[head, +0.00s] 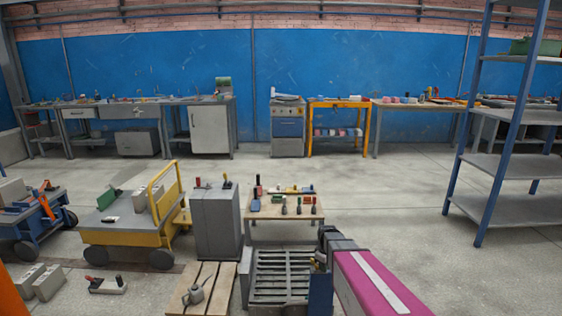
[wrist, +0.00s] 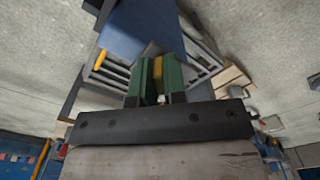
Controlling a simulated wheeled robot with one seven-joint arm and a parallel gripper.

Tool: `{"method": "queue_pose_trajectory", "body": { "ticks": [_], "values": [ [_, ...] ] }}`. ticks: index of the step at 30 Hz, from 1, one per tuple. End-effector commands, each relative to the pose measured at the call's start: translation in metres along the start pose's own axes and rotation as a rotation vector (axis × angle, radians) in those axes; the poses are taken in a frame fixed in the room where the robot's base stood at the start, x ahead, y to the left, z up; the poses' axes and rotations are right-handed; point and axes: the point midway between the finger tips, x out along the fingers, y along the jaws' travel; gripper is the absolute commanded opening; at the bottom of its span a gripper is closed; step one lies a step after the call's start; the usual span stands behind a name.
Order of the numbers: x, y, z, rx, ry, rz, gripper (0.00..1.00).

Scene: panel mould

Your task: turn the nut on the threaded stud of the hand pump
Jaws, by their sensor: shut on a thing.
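My gripper (wrist: 156,66) shows in the wrist view as two green fingers shut on a small brass-yellow piece (wrist: 157,72), which appears to be the nut. The fingers hide most of it, and the threaded stud cannot be made out. A blue block-like body (wrist: 145,28) lies just beyond the fingertips, perhaps part of the hand pump; I cannot tell how it joins the nut. In the head view, the blue body (head: 320,294) stands upright below my gripper, at the right side of a grey slatted frame. A small brass spot (head: 318,263) shows above it, partly hidden by my arm.
The grey slatted frame (head: 283,275) stands close to the left of my gripper. A wooden pallet with a grey can (head: 195,292) lies further left. A small table (head: 285,207) with several tools and a grey cabinet (head: 216,222) stand behind. Open floor lies to the right, before the blue shelf rack (head: 500,165).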

Motion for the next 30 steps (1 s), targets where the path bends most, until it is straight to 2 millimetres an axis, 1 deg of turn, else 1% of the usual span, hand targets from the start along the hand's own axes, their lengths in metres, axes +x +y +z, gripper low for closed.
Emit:
{"method": "queue_pose_trajectory", "body": {
  "ticks": [1, 7, 10, 16, 17, 18, 19, 20, 27, 30],
  "values": [
    [-0.0013, -0.0037, -0.0009, 0.039, 0.004, -0.003, 0.00],
    [-0.0013, -0.0096, -0.0020, 0.217, 0.004, -0.003, 0.00],
    [-0.0012, -0.0106, -0.0023, 0.255, 0.004, -0.003, 0.00],
    [-0.0013, -0.0104, -0.0023, 0.259, 0.004, -0.003, 0.00],
    [-0.0013, -0.0104, -0.0024, 0.259, 0.004, -0.003, 0.15],
    [-0.0013, -0.0103, -0.0024, 0.259, 0.004, -0.003, 0.28],
    [-0.0013, -0.0102, -0.0024, 0.259, 0.004, -0.003, 0.38],
    [-0.0012, -0.0100, -0.0023, 0.259, 0.004, -0.002, 0.42],
    [-0.0007, -0.0092, -0.0017, 0.258, 0.002, -0.001, 0.42],
    [-0.0035, -0.0090, -0.0015, 0.258, 0.002, 0.000, 0.42]
  ]
}}
